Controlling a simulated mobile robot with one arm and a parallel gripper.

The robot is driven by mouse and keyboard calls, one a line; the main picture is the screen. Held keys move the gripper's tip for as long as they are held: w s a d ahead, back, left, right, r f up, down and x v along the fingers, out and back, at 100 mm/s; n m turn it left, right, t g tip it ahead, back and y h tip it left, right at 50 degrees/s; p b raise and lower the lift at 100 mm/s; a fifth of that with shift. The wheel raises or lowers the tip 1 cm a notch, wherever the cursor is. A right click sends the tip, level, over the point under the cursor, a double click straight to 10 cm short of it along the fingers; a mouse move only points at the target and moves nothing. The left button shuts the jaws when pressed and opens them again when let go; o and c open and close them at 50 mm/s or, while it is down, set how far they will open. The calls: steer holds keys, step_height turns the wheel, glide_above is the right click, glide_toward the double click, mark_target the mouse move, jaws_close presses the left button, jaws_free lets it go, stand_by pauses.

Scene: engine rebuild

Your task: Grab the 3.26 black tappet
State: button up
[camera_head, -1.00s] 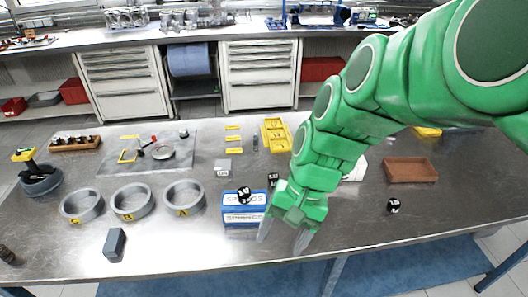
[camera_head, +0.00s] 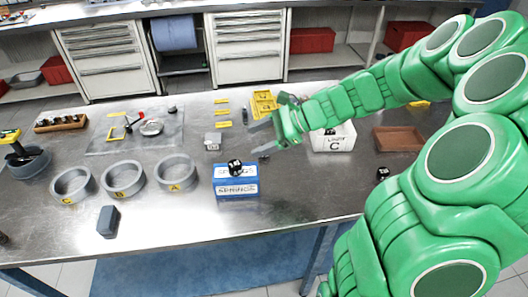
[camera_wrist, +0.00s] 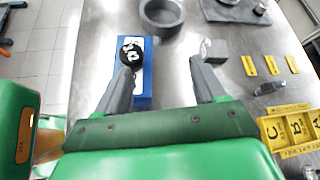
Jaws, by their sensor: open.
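A black tappet (camera_head: 235,167) with white marking sits on the blue springs box (camera_head: 236,187). It also shows in the wrist view (camera_wrist: 130,50), near the left fingertip; its number is not clearly legible. Another black tappet (camera_head: 383,173) stands on the bench to the right, partly behind my arm. A dark piece shows at the white box (camera_head: 333,142) marked C; I cannot tell what it is. My gripper (camera_head: 258,138) is open and empty, above the bench behind and right of the springs box. In the wrist view my fingers (camera_wrist: 163,68) are spread wide.
A small grey block (camera_head: 213,141) is near my fingers. Grey rings (camera_head: 123,179) stand left of the springs box, and a yellow tray (camera_head: 263,104) lies behind my gripper. A brown tray (camera_head: 398,139) is at right. The front bench strip is mostly clear.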

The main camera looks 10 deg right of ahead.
steer(key=w+d+f+m+t, duration=0.3)
steer(key=w+d+f+m, duration=0.1)
steer(key=w+d+m, duration=0.25)
steer(key=y, duration=0.1)
glide_above(272, 156)
steer(key=d, duration=0.2)
steer(key=shift+n, duration=0.25)
steer(key=shift+s+a+f, duration=0.1)
steer(key=shift+s+f, duration=0.15)
steer(key=shift+f, duration=1)
steer(key=shift+s+a+f, duration=0.1)
steer(key=shift+s+f, duration=0.1)
steer(key=shift+f, duration=2)
steer(key=shift+x, duration=1.05)
steer(key=shift+w+a+f, duration=0.2)
steer(key=shift+a, duration=0.15)
steer(key=c, duration=1.2)
steer(key=shift+o, duration=0.2)
steer(key=shift+r, duration=0.15)
